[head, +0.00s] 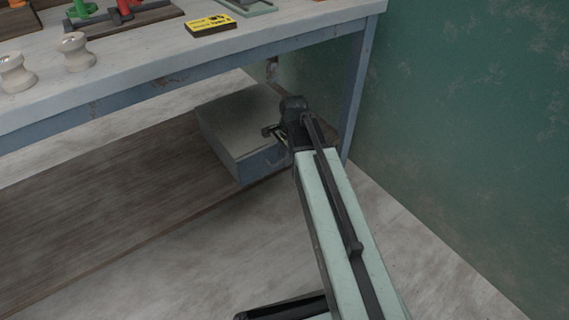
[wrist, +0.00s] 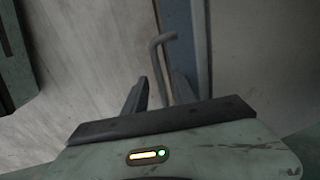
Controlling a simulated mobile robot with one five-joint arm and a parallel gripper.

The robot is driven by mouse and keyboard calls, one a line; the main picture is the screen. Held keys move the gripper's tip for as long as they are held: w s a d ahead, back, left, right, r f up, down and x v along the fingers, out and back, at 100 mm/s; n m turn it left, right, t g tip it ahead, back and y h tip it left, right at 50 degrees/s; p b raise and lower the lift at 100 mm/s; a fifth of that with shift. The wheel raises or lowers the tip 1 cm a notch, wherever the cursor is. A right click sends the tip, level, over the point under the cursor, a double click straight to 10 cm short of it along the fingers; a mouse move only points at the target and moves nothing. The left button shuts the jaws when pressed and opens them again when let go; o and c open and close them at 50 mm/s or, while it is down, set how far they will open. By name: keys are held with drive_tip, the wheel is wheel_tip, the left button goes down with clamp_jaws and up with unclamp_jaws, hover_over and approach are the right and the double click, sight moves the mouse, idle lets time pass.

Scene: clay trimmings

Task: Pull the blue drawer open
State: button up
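The blue drawer (head: 258,166) is the front of a low box with a worn grey top (head: 240,115), on the shelf under the workbench. In the wrist view its blue-grey front (wrist: 181,40) runs up the middle. A thin bent grey handle (wrist: 156,52) stands out from it. My gripper (head: 270,131) is at the right part of the drawer front, and my arm hides part of that front. In the wrist view my gripper (wrist: 158,84) has its fingers apart, one on each side of the handle. I cannot tell whether either finger touches it. The drawer looks closed.
The workbench top (head: 150,60) overhangs the box, with a blue leg (head: 357,90) just right of my arm. A green wall (head: 470,130) stands to the right. The floor (head: 210,265) before the drawer looks clear. Spools (head: 76,52) and a yellow card (head: 211,25) lie on the bench.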

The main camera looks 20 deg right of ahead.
clamp_jaws()
drive_tip(key=shift+a, duration=0.1)
idle(1.4)
